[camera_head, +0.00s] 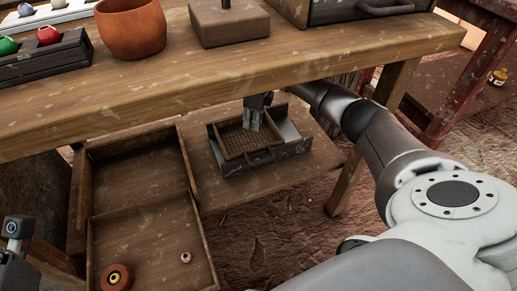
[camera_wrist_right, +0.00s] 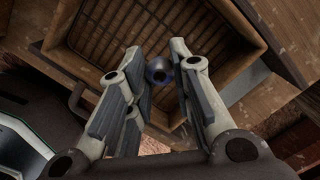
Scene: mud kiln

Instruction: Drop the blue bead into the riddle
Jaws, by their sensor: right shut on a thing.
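The riddle (camera_head: 233,143), a wooden frame with a slatted bottom, sits in a dark tray (camera_head: 262,167) on the low shelf under the bench. My right gripper (camera_head: 253,112) points down over the riddle. In the right wrist view, the gripper (camera_wrist_right: 160,75) is shut on the small, dark blue bead (camera_wrist_right: 158,70) at its fingertips, above the riddle's slats and frame (camera_wrist_right: 240,82). The bead cannot be made out in the head view. A part of my left gripper (camera_head: 15,235) shows at the left edge; its fingers cannot be judged.
The bench edge (camera_head: 150,108) overhangs the shelf. On the bench are a clay pot (camera_head: 130,30), a block (camera_head: 228,24) and a dark rack (camera_head: 40,62) with coloured balls.

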